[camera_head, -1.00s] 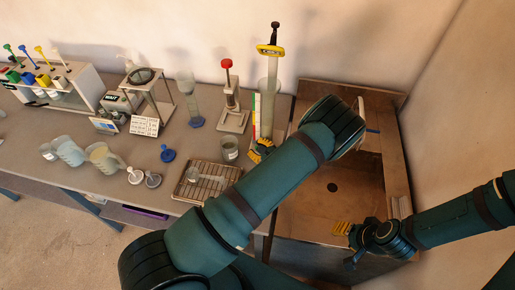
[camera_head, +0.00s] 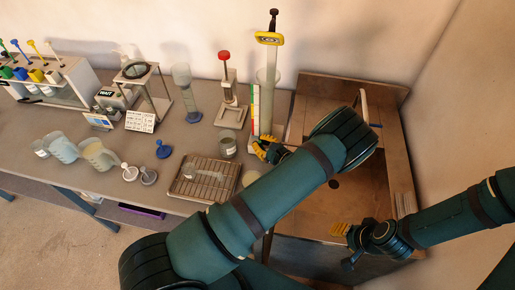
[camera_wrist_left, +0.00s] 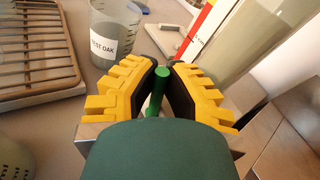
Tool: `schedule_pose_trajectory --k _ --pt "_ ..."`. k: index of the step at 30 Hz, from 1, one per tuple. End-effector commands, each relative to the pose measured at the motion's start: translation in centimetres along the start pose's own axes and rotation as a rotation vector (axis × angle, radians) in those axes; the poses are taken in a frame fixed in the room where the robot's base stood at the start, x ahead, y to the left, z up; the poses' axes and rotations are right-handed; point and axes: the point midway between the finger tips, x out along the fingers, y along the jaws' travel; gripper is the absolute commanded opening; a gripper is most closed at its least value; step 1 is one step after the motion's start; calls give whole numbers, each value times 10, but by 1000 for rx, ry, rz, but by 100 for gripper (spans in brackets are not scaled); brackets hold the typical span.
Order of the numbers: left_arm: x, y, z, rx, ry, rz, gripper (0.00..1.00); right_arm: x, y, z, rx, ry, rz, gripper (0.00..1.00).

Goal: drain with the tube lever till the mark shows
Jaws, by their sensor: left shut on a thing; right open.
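A yellow-framed piece (camera_head: 270,39) with a dark knob sits above the tube. My left gripper (camera_head: 268,149) is at the tube's foot, shut on a green lever (camera_wrist_left: 158,88), which stands between its yellow fingers. The tube also shows cloudy in the left wrist view (camera_wrist_left: 250,35). I cannot make out a mark or a clear liquid level. My right gripper (camera_head: 343,231) is open and empty, low over the wooden unit's front.
A beaker with a label (camera_head: 228,146) and a wire rack tray (camera_head: 205,180) stand left of my left gripper. A pale round vessel (camera_head: 252,178) sits partly behind my arm. A red-knobbed stand (camera_head: 229,90) is behind. The wooden unit (camera_head: 310,190) is right.

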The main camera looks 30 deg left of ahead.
Motion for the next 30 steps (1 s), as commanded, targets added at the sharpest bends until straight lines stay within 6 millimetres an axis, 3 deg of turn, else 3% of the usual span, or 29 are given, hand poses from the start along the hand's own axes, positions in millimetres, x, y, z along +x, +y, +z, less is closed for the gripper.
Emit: schedule_pose_trajectory --k 1,6,19,20,21,30 --pt "-2 -1 -6 21 -34 -6 0 12 4 2 0 0 2 47" --pt "-7 -4 -5 83 -124 -14 0 27 9 4 0 -1 5 47" --pt "-9 -6 -1 105 -153 -15 0 28 10 4 0 0 6 47" --pt "-9 -6 -1 105 -153 -15 21 28 10 4 0 0 6 47" --pt "-9 -6 -1 105 -153 -15 26 28 9 4 0 0 6 47" --pt "-10 -6 -2 104 -152 -15 26 28 9 4 -1 0 6 47"
